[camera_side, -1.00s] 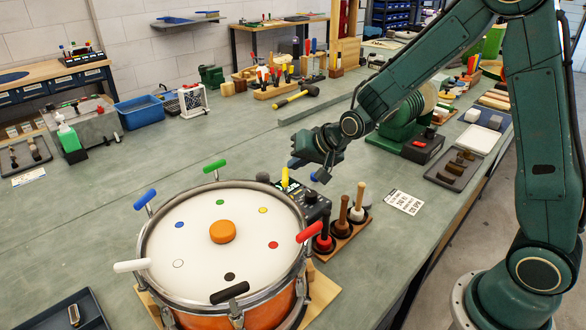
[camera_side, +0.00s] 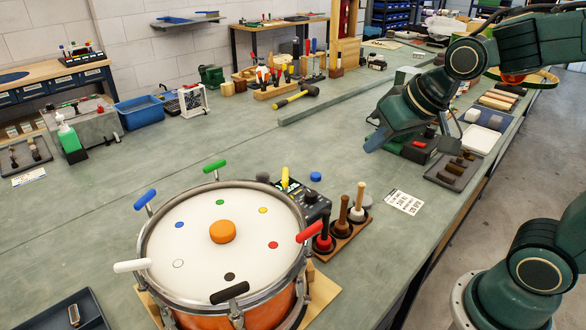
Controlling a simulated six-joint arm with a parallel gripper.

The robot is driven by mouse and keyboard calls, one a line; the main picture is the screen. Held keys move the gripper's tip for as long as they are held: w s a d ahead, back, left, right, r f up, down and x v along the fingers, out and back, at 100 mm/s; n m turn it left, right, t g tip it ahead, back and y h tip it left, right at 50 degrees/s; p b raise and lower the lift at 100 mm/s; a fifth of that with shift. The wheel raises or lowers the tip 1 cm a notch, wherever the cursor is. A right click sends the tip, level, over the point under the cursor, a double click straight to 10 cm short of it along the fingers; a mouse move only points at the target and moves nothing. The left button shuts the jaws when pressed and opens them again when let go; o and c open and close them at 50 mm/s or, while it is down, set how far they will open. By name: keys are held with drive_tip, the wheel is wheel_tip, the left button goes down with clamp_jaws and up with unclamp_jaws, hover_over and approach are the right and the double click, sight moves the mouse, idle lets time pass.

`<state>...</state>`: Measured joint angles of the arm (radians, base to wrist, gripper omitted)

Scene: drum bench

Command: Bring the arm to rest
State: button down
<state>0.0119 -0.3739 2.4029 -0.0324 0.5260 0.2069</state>
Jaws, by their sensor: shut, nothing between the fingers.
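My gripper (camera_side: 376,142) is shut and empty. It hangs over the right part of the bench (camera_side: 290,147), pointing down and left, well behind the drum. It hides part of the green machine behind it. The drum (camera_side: 195,245) stands at the front with an orange puck (camera_side: 222,232) on its white head. Coloured dots lie on the head, and coloured handles stand around the rim. My arm reaches in from the upper right.
A stand of mallets (camera_side: 345,232) and a black control box (camera_side: 310,200) stand right of the drum. A white card (camera_side: 404,201) and a dark tray (camera_side: 455,171) lie farther right. The middle of the bench is clear.

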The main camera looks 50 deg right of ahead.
drive_tip(key=s+r+n+g, duration=0.1)
drive_tip(key=s+n, duration=0.1)
drive_tip(key=s, duration=1)
drive_tip(key=shift+d, duration=0.2)
idle(0.4)
